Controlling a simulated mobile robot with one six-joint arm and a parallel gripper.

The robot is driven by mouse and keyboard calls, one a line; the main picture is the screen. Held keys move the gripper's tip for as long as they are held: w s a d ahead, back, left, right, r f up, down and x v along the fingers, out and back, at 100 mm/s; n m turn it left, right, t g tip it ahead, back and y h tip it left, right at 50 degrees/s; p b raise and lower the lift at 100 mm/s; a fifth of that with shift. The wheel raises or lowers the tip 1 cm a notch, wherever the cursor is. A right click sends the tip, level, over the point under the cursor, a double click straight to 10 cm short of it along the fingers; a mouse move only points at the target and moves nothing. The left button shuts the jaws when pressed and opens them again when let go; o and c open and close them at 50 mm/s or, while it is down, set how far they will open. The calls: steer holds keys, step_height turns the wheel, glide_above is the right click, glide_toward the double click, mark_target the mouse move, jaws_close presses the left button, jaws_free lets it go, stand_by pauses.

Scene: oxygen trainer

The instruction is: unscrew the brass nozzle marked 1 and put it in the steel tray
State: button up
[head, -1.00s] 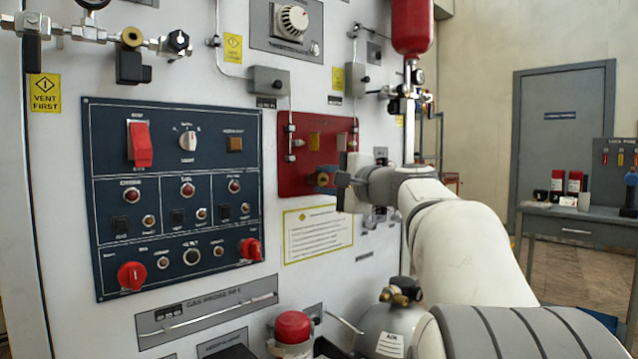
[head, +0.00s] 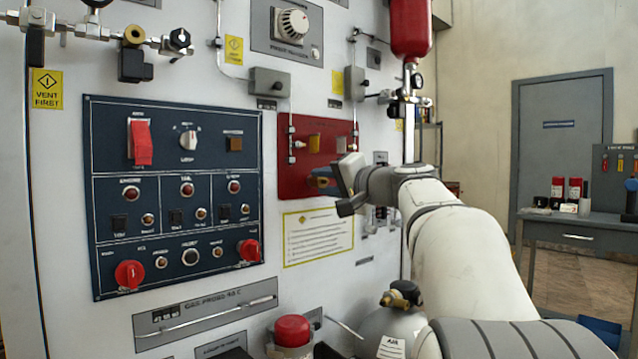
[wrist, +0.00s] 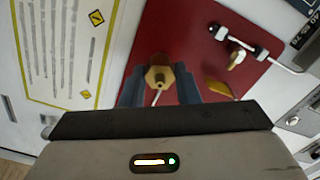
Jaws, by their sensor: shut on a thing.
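The brass nozzle (wrist: 158,77) sits in front of the red panel (wrist: 185,40) in the wrist view, with a hexagonal body. The number on it cannot be read. My gripper (wrist: 160,84) is shut on it, one blue-grey finger on each side. Whether the nozzle is still seated in its fitting cannot be told. In the head view my gripper (head: 322,178) is at the lower part of the red panel (head: 292,150), and its fingers and body hide the nozzle. I cannot make out the steel tray in either view.
A blue switch panel (head: 178,262) is left of my gripper. A yellow-edged notice (head: 318,237) lies below the red panel. A red cylinder (head: 411,30) with pipework hangs at upper right. A grey bench (head: 570,228) stands at the far right.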

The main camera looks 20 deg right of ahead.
steer(key=shift+f, duration=0.1)
steer(key=shift+n, duration=1.9)
steer(key=shift+n, duration=0.6)
steer(key=o, duration=1)
